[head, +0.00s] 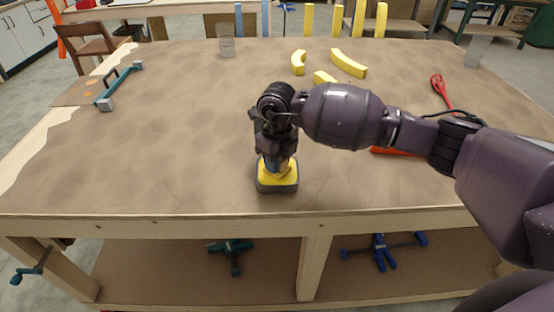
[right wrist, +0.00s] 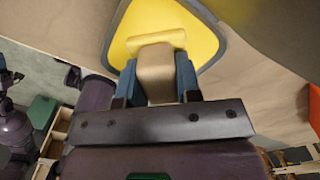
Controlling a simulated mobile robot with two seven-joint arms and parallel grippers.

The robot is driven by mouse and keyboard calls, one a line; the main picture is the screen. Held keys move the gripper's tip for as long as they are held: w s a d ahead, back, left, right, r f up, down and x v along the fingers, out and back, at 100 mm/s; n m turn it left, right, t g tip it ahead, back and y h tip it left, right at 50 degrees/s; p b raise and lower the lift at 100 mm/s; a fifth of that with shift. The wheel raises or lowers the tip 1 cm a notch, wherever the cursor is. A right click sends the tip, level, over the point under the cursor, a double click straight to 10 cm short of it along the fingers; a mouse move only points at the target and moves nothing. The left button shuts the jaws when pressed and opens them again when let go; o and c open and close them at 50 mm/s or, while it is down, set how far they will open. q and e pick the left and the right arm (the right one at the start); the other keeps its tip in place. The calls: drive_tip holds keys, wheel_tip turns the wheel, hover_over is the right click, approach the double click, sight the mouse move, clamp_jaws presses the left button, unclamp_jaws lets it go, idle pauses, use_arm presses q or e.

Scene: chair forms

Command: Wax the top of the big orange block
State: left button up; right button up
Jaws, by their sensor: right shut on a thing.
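My right gripper (head: 275,160) is shut on the handle of a yellow tool (head: 278,176) with a dark grey rim, near the table's front edge. In the right wrist view the gripper's blue fingers (right wrist: 157,82) pinch the beige handle, and the tool's yellow plate (right wrist: 125,38) lies beyond it. I cannot tell whether the tool touches the tabletop. A flat orange-red piece (head: 397,152) lies to the right of the tool, mostly hidden by my right arm; I cannot tell its full shape. My left gripper is not in view.
The wooden table (head: 180,150) is clear at left and centre. Several yellow pieces (head: 348,63) lie at the back. A teal clamp (head: 121,87) lies at left, a red clamp (head: 441,92) at right. Clear containers (head: 227,43) stand at the back corners. Clamps (head: 385,250) lie on the lower shelf.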

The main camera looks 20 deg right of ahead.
drive_tip(key=shift+d+r+p, duration=0.1)
drive_tip(key=shift+r+p, duration=1.1)
drive_tip(key=shift+r, duration=0.85)
drive_tip(key=shift+r+p, duration=0.7)
drive_tip(key=shift+r, duration=0.7)
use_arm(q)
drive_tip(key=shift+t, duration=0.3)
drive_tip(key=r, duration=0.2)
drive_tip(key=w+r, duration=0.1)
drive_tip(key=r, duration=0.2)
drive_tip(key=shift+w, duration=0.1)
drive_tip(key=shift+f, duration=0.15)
